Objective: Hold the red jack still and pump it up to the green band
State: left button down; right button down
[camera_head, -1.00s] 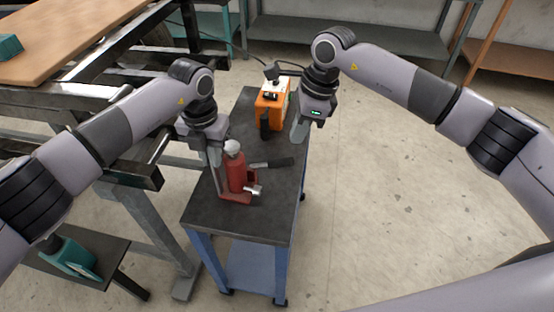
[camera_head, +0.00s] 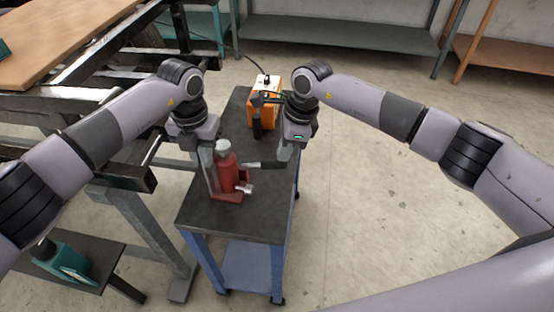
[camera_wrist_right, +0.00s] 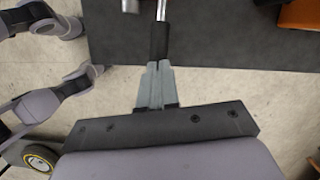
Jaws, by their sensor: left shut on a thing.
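The red jack (camera_head: 228,172) stands upright on the dark top of the blue cart, its silver cap on top and its foot flat on the surface. My left gripper (camera_head: 212,182) is shut on the jack's left side. The jack's pump handle (camera_head: 265,165) sticks out to the right, nearly level, with a black grip. My right gripper (camera_head: 283,158) is at the free end of this grip. In the right wrist view the fingers (camera_wrist_right: 158,66) are close together at the handle's end (camera_wrist_right: 160,42); whether they clasp it is unclear. I cannot make out the green band.
An orange box (camera_head: 262,112) stands at the back of the cart (camera_head: 235,222). A steel frame (camera_head: 140,205) is close on the left. The cart top in front of the jack is clear. Open floor (camera_head: 385,205) lies to the right.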

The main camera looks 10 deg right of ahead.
aim_at(282, 164)
pick_arm(q)
jog(key=shift+d, duration=0.3)
pick_arm(e)
jog(key=shift+s+a+f, duration=0.1)
jog(key=shift+a+f, duration=0.1)
jog(key=shift+a, duration=0.3)
pick_arm(q)
jog(key=shift+s, duration=0.1)
pick_arm(e)
jog(key=shift+d+f, duration=0.15)
jog(key=shift+f, duration=0.45)
pick_arm(q)
jog(key=shift+d, duration=0.15)
pick_arm(e)
jog(key=shift+f, duration=1.55)
pick_arm(q)
jog(key=shift+a, duration=0.2)
pick_arm(e)
jog(key=d, duration=0.1)
jog(key=d+r, duration=0.1)
jog(key=d, duration=0.1)
jog(key=shift+s+d, duration=0.1)
jog(key=shift+s, duration=0.1)
